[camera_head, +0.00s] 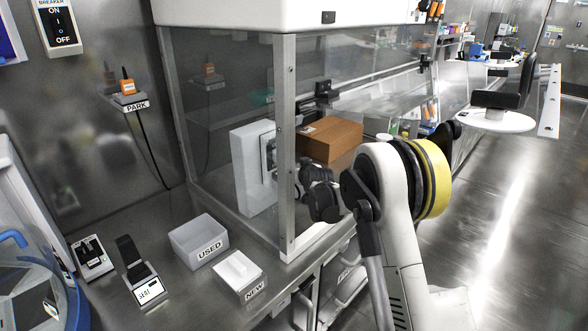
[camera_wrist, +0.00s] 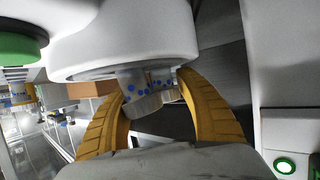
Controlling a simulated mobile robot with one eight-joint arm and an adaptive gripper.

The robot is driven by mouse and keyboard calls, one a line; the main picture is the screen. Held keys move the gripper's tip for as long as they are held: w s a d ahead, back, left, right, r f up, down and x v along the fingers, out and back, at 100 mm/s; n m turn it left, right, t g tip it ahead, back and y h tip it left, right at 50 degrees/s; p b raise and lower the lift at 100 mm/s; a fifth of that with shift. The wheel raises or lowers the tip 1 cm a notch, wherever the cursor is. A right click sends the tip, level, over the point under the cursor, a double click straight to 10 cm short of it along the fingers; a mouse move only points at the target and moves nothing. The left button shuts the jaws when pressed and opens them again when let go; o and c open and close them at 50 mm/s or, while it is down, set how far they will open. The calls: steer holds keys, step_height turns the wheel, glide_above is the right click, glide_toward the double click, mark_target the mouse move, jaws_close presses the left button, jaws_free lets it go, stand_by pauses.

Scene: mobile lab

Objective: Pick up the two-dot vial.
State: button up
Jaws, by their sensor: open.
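In the wrist view, the yellow fingers of my gripper (camera_wrist: 155,90) are open, one on each side of small clear or metallic pieces marked with several blue dots (camera_wrist: 146,88). These pieces sit below a rounded white housing (camera_wrist: 125,40). They may be vials; I cannot tell which one bears two dots, or whether the fingers touch them. In the camera_head view, my arm reaches into the glass-sided cabinet beside a white upright device (camera_head: 252,170); the fingertips are not clearly visible there.
The cabinet's metal corner post (camera_head: 287,150) stands left of my arm. A brown box (camera_head: 332,139) is behind the wrist. The USED bin (camera_head: 193,236) and NEW tray (camera_head: 239,272) stand on the bench outside. In the wrist view, a green knob (camera_wrist: 18,47) is at upper left.

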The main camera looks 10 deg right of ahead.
steer(key=shift+w+d+f, duration=0.1)
steer(key=shift+w, duration=0.2)
steer(key=shift+s, duration=0.15)
steer(key=c, duration=0.7)
jaws_close()
